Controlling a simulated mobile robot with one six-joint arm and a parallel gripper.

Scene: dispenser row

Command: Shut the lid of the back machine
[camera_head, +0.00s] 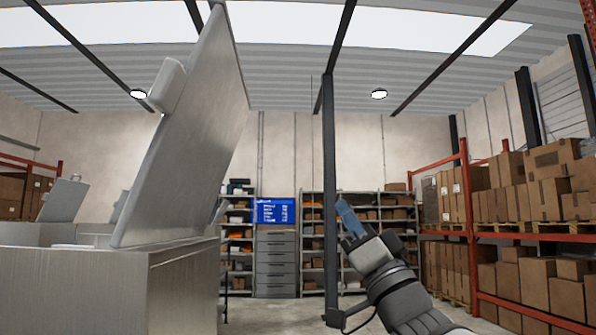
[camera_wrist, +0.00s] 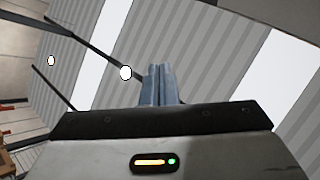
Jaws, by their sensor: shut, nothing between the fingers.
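A large metal machine (camera_head: 105,290) stands close at the left, with its lid (camera_head: 190,150) raised and tilted. A block-shaped handle (camera_head: 166,86) sits on the lid's outer face. Farther left, a smaller-looking machine (camera_head: 25,234) has a raised lid (camera_head: 62,200), and another raised lid (camera_head: 120,206) shows partly behind the near lid. I cannot tell which of them is the back machine. My gripper (camera_head: 343,203) is right of the near machine, apart from it, pointing up. In the wrist view its blue fingers (camera_wrist: 159,72) are together and empty, against the ceiling.
A dark post (camera_head: 328,150) rises near my gripper in the picture. Shelves (camera_head: 375,215), a drawer cabinet (camera_head: 275,265) and a blue screen (camera_head: 275,211) stand at the back wall. Orange racks with boxes (camera_head: 550,200) line the right. Floor (camera_head: 265,318) shows clear between machine and arm.

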